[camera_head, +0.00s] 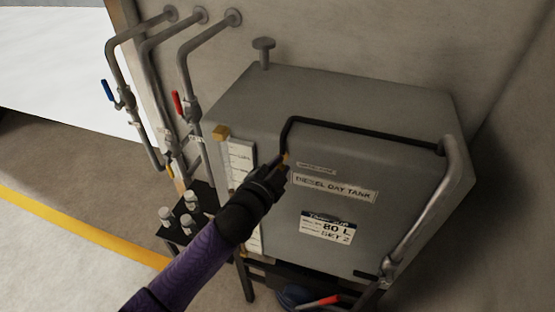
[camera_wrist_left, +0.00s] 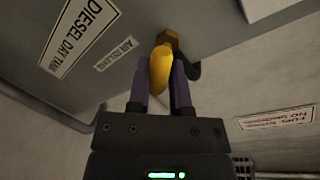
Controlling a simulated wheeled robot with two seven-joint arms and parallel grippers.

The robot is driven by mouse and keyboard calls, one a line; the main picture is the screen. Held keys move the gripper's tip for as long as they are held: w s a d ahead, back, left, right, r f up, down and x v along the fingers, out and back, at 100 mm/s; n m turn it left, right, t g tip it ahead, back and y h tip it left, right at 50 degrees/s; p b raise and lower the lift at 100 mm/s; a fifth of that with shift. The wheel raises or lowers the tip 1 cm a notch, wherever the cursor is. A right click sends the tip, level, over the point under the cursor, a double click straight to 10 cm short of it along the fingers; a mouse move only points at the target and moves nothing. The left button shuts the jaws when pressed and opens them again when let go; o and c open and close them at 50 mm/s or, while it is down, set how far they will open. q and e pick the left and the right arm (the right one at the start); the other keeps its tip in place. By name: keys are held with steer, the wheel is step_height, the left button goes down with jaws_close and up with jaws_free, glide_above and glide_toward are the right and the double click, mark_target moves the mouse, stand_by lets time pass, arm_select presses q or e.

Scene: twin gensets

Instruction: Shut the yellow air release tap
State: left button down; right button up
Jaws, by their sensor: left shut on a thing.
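The yellow air release tap (camera_wrist_left: 160,70) shows in the left wrist view, with a brass body (camera_wrist_left: 168,37) above its yellow lever. My left gripper (camera_wrist_left: 163,88) is shut on the lever, with one finger on each side of it. In the head view the left gripper (camera_head: 277,172) is at the front of the grey diesel day tank (camera_head: 400,190), beside the lower end of a black pipe (camera_head: 362,129). There the tap (camera_head: 285,158) is only a small yellow spot, mostly hidden by the gripper. My right gripper is not seen.
A sight gauge (camera_head: 240,160) is left of the gripper. Wall pipes carry valves with a blue lever (camera_head: 108,90) and a red lever (camera_head: 178,103). Several bottles (camera_head: 166,217) stand on a dark stand at lower left. A thick grey pipe (camera_head: 425,220) runs down the tank's right side.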

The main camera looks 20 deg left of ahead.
arm_select(q)
steer(key=m+y+p, duration=0.1)
steer(key=m, duration=0.2)
steer(key=shift+d+m, duration=0.1)
steer(key=shift+m, duration=0.3)
steer(key=shift+f+m+y+p, duration=0.2)
steer(key=shift+m+y+p, duration=0.3)
steer(key=shift+m, duration=1.1)
steer(key=c, duration=0.6)
jaws_free()
steer(key=shift+d, duration=0.1)
steer(key=shift+o, duration=0.2)
steer(key=s+r, duration=0.1)
steer(key=s, duration=0.8)
steer(key=shift+s+a+r, duration=0.25)
steer(key=shift+s+r, duration=0.1)
steer(key=shift+r, duration=0.05)
